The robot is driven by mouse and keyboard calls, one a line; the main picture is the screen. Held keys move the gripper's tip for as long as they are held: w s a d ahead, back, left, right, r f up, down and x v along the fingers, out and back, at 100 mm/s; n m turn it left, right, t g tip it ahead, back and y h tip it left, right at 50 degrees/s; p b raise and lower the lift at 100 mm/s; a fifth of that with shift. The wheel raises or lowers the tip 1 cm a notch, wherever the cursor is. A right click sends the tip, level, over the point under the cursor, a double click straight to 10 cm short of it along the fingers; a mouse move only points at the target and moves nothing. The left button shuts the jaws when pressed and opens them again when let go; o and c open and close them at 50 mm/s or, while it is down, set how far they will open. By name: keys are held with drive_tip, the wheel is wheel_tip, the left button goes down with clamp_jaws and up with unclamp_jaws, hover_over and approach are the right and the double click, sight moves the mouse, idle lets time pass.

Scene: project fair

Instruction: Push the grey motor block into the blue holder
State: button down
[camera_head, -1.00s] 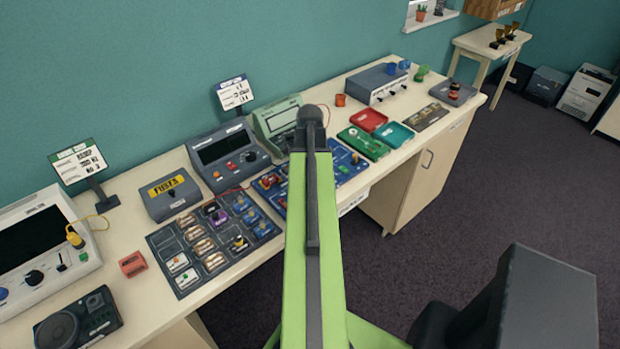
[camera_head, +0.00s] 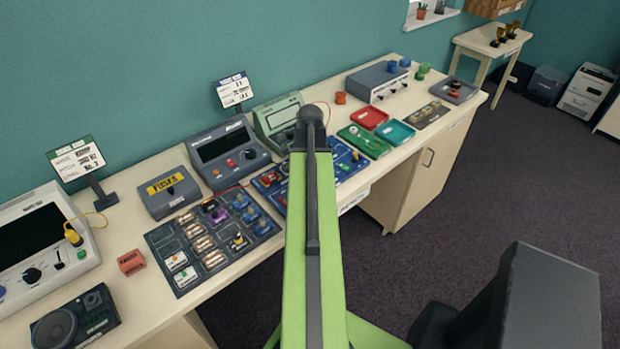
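A dark component board (camera_head: 165,240) lies on the bench left of my green arm. Several blue holders (camera_head: 251,215) sit in a column on its right side. A small dark piece with a yellow part (camera_head: 239,241) is at the board's right part, beside the lowest blue holder. I cannot tell which small piece is the grey motor block. A blue board (camera_head: 343,172) with small parts is partly hidden behind my arm. My arm stretches forward over the bench edge to a dark rounded end. My gripper is not visible, so its distance from the parts cannot be seen.
A dark meter box (camera_head: 229,152), a FUSES box (camera_head: 166,192) and a green instrument (camera_head: 277,118) stand along the back. A red block (camera_head: 131,262) and a speaker unit (camera_head: 75,322) are at the left. Red (camera_head: 370,117) and teal trays (camera_head: 395,132) lie right of my arm.

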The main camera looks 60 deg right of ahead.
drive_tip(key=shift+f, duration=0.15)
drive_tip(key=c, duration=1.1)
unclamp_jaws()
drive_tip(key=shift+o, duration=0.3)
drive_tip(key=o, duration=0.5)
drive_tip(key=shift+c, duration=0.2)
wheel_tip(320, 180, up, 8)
drive_tip(key=p, duration=0.8)
